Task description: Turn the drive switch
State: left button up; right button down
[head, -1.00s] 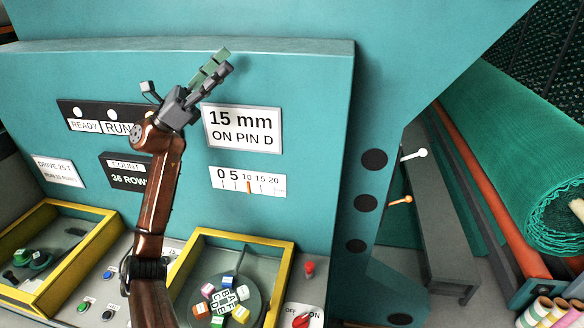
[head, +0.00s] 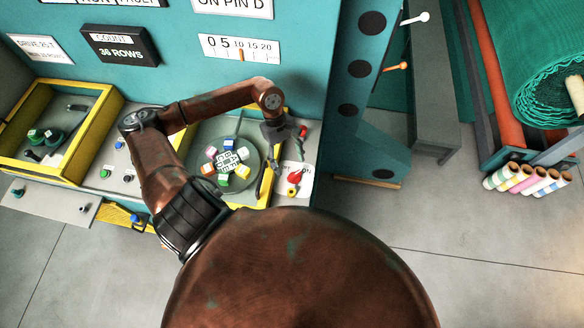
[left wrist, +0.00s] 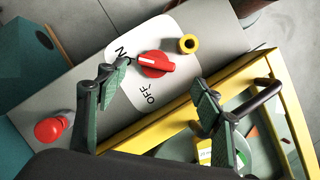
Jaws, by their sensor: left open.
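The drive switch (head: 294,177) is a red rotary knob on a white plate at the right end of the control panel. My left gripper (head: 280,137) hangs just above the plate in the head view. In the left wrist view my left gripper (left wrist: 160,97) is open and empty, its fingers on either side below the knob, apart from it. My right gripper is not in view.
A red push button (left wrist: 51,130) stands close to the left finger. A yellow collar (left wrist: 187,44) is beside the knob. The teal machine wall (head: 300,20) rises behind.

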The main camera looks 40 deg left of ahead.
aim_at(294, 175)
pick_arm(q)
jog(key=p+x, duration=0.1)
jog(key=x, duration=0.4)
jog(key=shift+w+d, duration=0.1)
jog(key=shift+d, duration=0.1)
jog(key=shift+d+f+p, duration=0.15)
jog(key=shift+f+p, duration=0.2)
jog(key=shift+f, duration=0.15)
